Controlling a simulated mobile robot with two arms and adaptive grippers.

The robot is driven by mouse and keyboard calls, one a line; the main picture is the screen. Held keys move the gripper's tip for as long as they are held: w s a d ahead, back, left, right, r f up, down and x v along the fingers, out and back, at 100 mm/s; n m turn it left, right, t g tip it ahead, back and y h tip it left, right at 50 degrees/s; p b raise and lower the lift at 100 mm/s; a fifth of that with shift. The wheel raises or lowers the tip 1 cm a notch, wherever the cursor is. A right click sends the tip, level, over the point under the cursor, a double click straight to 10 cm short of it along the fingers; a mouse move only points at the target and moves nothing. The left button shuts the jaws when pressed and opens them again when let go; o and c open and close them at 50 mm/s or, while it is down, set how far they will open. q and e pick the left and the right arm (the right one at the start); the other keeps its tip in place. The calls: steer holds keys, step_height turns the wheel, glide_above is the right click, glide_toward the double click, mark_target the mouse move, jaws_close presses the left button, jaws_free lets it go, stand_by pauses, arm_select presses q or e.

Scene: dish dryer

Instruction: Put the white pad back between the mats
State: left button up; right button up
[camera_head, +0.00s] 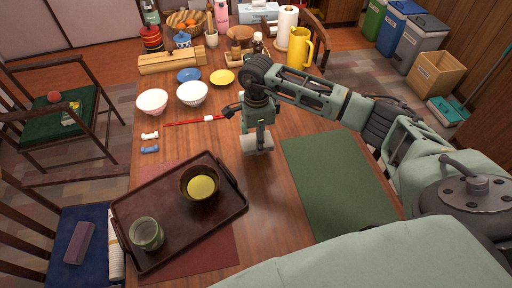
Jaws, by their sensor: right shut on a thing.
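The white pad (257,148) is at the fingertips of my right gripper (258,132), which is shut on it. The pad is over the bare wood between the two mats, near their far ends. I cannot tell whether it touches the table. The green mat (338,182) lies flat to the right of the pad. The dark red mat (222,255) lies to the left, mostly hidden under a brown tray (190,235). My left gripper is not in view.
The tray holds a bowl with yellow contents (202,186) and a green cup (147,234). Red chopsticks (195,121) and two bowls (192,93) lie beyond it. A yellow pitcher (299,50) stands farther back. The strip between tray and green mat is clear.

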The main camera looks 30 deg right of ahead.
step_height(320, 180, down, 4)
steer(key=shift+a+f+b, duration=0.1)
steer(key=shift+b, duration=1.15)
steer(key=shift+f, duration=0.2)
steer(key=o, duration=1)
steer(key=shift+r, duration=0.1)
